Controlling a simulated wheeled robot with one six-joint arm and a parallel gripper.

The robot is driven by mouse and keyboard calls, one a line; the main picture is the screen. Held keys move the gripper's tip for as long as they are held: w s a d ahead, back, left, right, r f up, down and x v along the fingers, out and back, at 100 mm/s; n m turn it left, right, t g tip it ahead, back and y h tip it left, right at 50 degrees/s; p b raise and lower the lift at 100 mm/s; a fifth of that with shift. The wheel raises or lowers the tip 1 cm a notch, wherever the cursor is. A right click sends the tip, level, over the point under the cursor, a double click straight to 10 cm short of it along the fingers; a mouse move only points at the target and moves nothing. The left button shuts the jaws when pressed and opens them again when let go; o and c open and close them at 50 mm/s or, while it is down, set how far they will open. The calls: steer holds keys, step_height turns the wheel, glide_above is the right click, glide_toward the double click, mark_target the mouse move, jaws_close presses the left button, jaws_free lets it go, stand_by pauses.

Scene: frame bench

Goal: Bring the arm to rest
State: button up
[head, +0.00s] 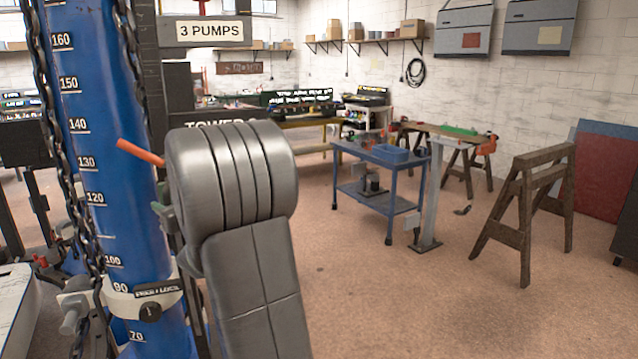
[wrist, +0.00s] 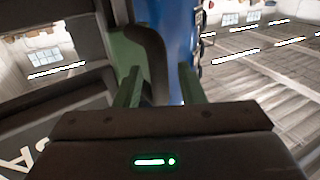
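In the wrist view my gripper (wrist: 160,90) shows two green fingers standing apart. A dark curved piece shows between or behind them, and clear space shows beside the right finger. I cannot tell how near this piece is, but the fingers are not closed on it. A blue post (wrist: 181,40) stands beyond the fingers. In the head view the large grey arm section in the foreground hides most of the gripper. The numbered blue post (head: 100,130) stands close on its left, with an orange rod (head: 140,152) in front.
Chains (head: 131,70) hang along the post, which carries a clamp collar (head: 150,298). A dark upright with a "3 PUMPS" sign (head: 209,31) stands behind. A blue cart (head: 365,160), grey stand (head: 430,200) and wooden sawhorse (head: 525,215) stand at right. The floor (head: 390,300) in front is clear.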

steer(key=shift+w+a, duration=0.15)
steer(key=shift+a, duration=0.15)
steer(key=shift+d+f, duration=0.1)
steer(key=shift+f, duration=0.2)
